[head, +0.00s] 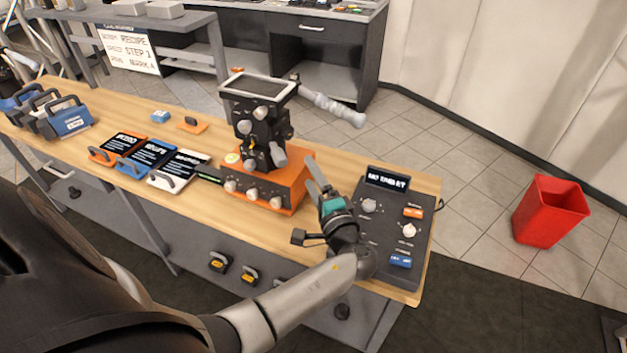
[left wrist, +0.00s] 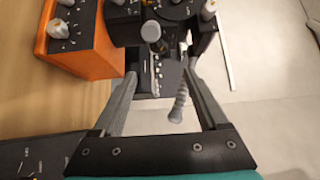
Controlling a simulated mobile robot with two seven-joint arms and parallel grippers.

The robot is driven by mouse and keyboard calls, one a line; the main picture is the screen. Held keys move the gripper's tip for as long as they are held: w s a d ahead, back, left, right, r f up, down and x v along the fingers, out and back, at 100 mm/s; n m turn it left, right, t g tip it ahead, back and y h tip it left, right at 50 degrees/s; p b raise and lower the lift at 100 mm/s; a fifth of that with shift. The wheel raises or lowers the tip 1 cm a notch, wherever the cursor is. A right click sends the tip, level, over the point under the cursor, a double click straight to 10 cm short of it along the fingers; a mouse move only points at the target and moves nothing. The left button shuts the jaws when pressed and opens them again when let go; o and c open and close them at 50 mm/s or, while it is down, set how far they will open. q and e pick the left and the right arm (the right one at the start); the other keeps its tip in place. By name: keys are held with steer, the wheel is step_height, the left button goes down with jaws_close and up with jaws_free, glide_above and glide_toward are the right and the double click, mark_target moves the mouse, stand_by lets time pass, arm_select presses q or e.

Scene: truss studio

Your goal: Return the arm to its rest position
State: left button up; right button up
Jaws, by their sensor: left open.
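My left arm reaches in from the lower left of the head view, over the right end of the wooden workbench (head: 215,140). My left gripper (head: 316,178) is open, its fingers pointing away between the orange-based machine (head: 262,185) and the dark control panel (head: 402,220). In the left wrist view the two fingers of the gripper (left wrist: 160,88) stand apart. The machine's black body and a ribbed grey handle (left wrist: 181,100) show behind the gap, and I see nothing gripped. My right gripper is not in view.
The panel screen is lit. A red bin (head: 549,210) stands on the tiled floor at right. Open floor lies between bench and bin.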

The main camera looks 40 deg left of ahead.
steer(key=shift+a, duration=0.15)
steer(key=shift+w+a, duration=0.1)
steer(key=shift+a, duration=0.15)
